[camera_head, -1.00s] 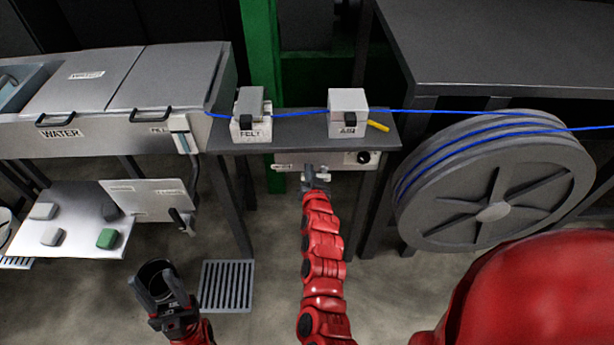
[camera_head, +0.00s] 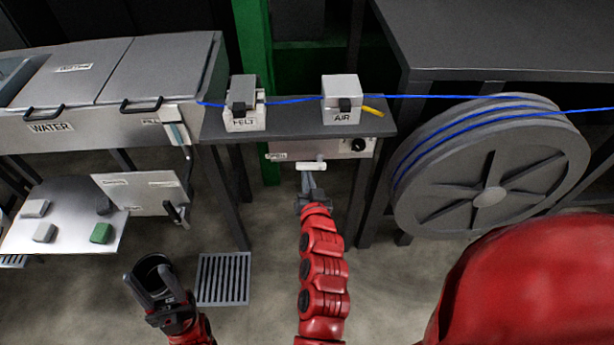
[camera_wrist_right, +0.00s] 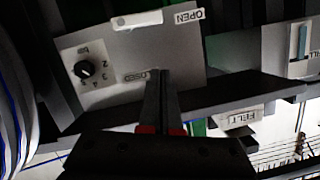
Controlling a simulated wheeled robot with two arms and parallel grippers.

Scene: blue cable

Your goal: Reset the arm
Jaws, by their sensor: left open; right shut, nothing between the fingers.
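My right gripper (camera_head: 309,184) is shut and empty. It stands just in front of and below the control panel (camera_head: 335,150) under the small shelf. The handle also shows in the head view (camera_head: 311,166), just above the fingertips; contact cannot be told there.
A blue cable (camera_head: 420,97) runs through the FELT box (camera_head: 244,118) and the AIR box (camera_head: 341,112) to a big grey reel (camera_head: 440,195). A WATER trough (camera_head: 100,128) stands left. A side table (camera_head: 65,240) holds several blocks. A grate (camera_head: 223,278) lies on the floor.

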